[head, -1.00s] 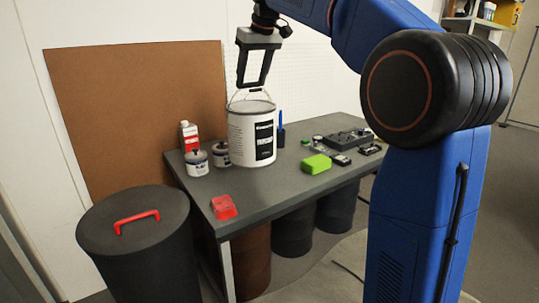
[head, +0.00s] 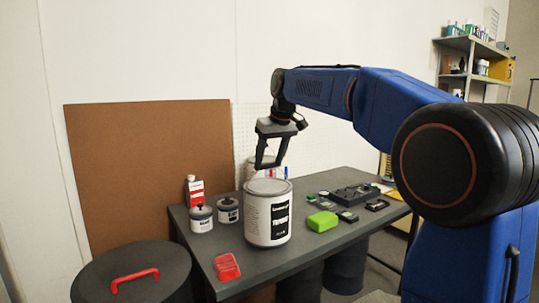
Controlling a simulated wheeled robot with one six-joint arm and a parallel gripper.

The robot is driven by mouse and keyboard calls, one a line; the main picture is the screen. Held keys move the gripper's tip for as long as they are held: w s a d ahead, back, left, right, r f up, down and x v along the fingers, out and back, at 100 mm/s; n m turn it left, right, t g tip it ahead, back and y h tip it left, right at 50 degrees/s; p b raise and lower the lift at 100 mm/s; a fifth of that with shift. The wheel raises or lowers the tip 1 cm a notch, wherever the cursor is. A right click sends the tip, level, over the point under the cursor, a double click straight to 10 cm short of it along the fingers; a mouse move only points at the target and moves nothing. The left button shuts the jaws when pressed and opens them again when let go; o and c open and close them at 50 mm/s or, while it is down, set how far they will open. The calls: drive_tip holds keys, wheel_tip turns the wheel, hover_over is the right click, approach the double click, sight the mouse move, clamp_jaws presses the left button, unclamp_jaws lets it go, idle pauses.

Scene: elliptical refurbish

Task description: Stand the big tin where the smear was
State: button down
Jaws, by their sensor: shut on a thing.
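The big tin (head: 268,212) is white with a black label and stands upright over the front middle of the grey table. My gripper (head: 268,164) is directly above it, pointing down, shut on its thin wire handle, which is hard to make out. I cannot tell whether the tin's base touches the table or hangs just above it. No smear shows; the tabletop under the tin is hidden.
A red block (head: 227,267) lies left of the tin near the front edge. Two small tins (head: 201,218) and a red-white bottle (head: 194,191) stand behind left. A green block (head: 322,221) and dark devices (head: 355,193) lie right. A lidded bin (head: 134,274) stands front left.

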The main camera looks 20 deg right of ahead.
drive_tip(key=shift+f, duration=1)
drive_tip(key=c, duration=0.7)
unclamp_jaws()
drive_tip(key=shift+f, duration=0.25)
drive_tip(key=shift+r, duration=0.15)
drive_tip(key=v, duration=1.2)
